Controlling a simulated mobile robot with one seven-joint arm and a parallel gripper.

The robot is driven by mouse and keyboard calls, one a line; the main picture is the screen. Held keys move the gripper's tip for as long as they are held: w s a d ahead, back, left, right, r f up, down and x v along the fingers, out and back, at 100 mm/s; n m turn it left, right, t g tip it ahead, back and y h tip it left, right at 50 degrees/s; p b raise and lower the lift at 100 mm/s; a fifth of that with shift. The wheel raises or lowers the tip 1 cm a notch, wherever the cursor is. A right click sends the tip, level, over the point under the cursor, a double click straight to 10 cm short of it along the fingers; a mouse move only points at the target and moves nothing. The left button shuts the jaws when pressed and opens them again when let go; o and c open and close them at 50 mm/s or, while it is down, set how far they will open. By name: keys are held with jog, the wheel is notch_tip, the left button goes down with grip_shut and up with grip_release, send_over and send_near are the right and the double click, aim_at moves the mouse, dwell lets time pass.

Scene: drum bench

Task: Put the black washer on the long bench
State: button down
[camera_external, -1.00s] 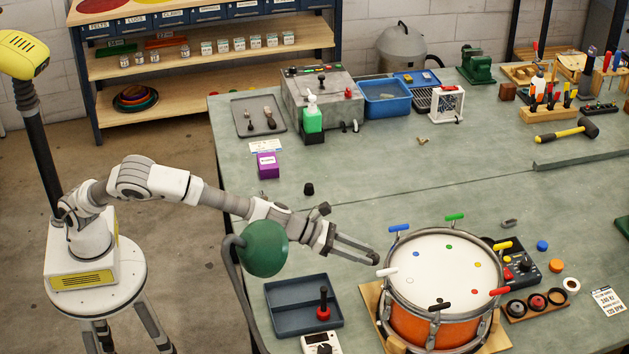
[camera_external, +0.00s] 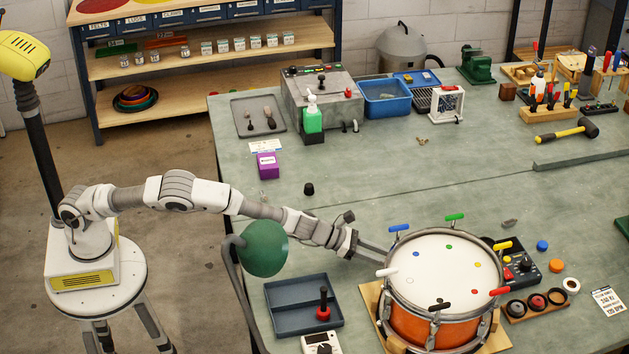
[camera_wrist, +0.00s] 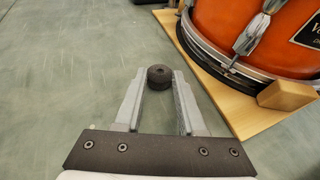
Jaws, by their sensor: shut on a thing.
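The black washer (camera_wrist: 160,74) is a small thick dark disc with a hole in its top. My gripper (camera_wrist: 161,82) is shut on it, one finger on each side, at the fingertips. In the external view my gripper (camera_external: 378,254) reaches in beside the drum's left rim, and the washer cannot be made out there. The long bench (camera_external: 400,165) is the large grey-green surface under the drum; its bare top (camera_wrist: 70,60) fills the left of the wrist view. Whether the washer touches the bench is unclear.
An orange drum (camera_external: 430,328) on a wooden board (camera_wrist: 240,112) stands close to the right of my gripper. A green lamp (camera_external: 263,248) and a dark tray (camera_external: 295,318) are nearby. A small black cup-like piece (camera_external: 309,189) stands farther back.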

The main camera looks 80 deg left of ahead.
jog(key=shift+f, duration=0.1)
jog(key=c, duration=0.5)
grip_release()
jog(key=shift+r, duration=0.2)
jog(key=v, duration=1.2)
jog(key=shift+a, duration=0.1)
